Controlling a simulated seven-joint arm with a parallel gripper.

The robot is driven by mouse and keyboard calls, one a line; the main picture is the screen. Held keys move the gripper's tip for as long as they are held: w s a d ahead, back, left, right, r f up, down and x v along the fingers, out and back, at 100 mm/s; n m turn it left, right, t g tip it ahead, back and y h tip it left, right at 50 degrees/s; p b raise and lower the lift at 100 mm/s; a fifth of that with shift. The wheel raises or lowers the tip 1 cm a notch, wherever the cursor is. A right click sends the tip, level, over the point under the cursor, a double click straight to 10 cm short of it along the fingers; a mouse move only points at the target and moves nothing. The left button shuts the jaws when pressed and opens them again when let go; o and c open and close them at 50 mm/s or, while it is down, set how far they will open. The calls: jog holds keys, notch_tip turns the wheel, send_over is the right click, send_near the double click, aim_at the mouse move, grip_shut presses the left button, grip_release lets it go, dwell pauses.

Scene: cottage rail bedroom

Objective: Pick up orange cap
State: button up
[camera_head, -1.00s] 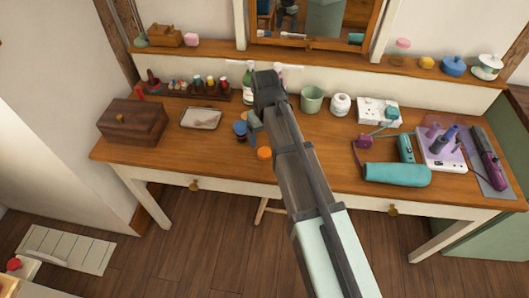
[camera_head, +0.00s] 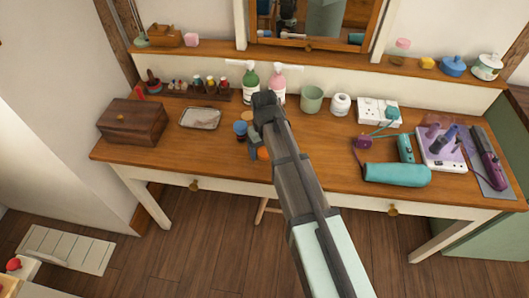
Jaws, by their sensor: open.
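The orange cap (camera_head: 262,154) lies on the wooden desk near its front edge, left of the middle. It is partly hidden behind my arm and gripper, with only a small orange part showing. My gripper (camera_head: 255,148) is open and points down at the desk, just above or beside the cap. I cannot tell its exact height or whether it touches the cap. The fingers are small and dark in this view, and nothing shows held between them.
A metal tray (camera_head: 200,118) and a wooden box (camera_head: 133,121) are on the left.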

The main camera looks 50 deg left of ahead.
aim_at(264, 151)
jog(key=shift+c, duration=0.5)
jog(key=c, duration=1)
jog(key=shift+r, duration=0.1)
notch_tip(264, 151, up, 8)
jog(key=r, duration=0.1)
jog(key=w+a+r, duration=0.1)
jog(key=w+a, duration=0.3)
jog(key=w+a+r, duration=0.1)
jog(key=w+a, duration=0.3)
jog(key=w+a+r, duration=0.1)
jog(key=w+a, duration=0.3)
jog(key=w, duration=0.1)
jog(key=shift+a+r, duration=0.1)
